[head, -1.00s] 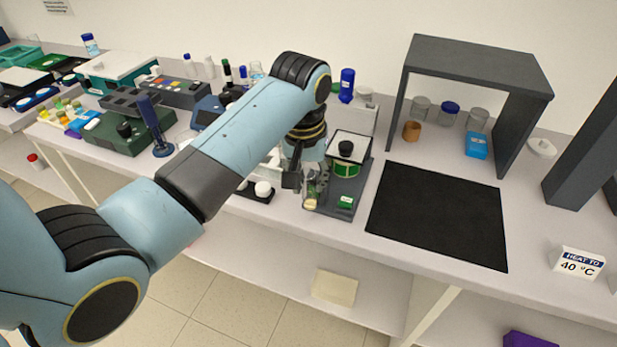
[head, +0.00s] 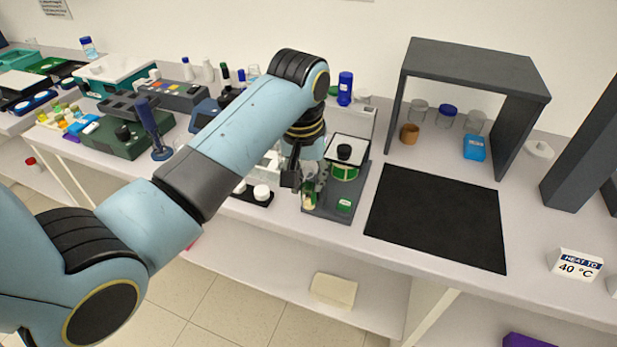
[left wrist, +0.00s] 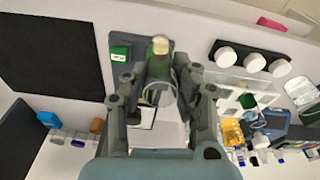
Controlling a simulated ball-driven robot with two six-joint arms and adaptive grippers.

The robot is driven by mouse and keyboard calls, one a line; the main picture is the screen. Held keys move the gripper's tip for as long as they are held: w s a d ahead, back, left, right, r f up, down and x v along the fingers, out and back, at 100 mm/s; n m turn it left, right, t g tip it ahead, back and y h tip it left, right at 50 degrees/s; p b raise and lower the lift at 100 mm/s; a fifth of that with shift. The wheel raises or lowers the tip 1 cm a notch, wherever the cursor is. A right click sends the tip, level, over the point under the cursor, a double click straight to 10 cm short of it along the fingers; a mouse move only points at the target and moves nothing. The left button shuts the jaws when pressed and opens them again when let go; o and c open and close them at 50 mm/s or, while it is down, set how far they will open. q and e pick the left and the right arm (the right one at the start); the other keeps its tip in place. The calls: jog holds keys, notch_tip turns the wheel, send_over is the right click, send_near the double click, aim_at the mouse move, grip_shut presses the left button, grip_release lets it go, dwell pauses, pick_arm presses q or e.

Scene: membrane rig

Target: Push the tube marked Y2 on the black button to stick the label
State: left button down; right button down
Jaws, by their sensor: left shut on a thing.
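My left gripper (head: 309,181) is shut on a clear tube (head: 309,192) over the front left of a dark grey device (head: 325,210). In the left wrist view, the tube (left wrist: 160,90) sits between both fingers, with green and cream parts showing. No Y2 mark can be read on it. A small green block with white marks (head: 344,204) is at the device's front right, to the right of the tube. Whether the tube touches the device is unclear. My right gripper is not in view.
A black mat (head: 436,218) lies right of the device, with a grey shelf (head: 480,70) behind it. White-capped jars in a black holder (head: 250,196) stand close on the left. The bench's front edge is near the device.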

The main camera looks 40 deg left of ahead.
pick_arm(q)
jog(key=shift+s+d+r, duration=0.2)
jog(key=shift+s+r, duration=0.6)
jog(key=shift+r, duration=0.2)
jog(key=shift+s+d+r, duration=0.2)
jog(key=shift+s+r, duration=0.6)
jog(key=shift+r, duration=0.2)
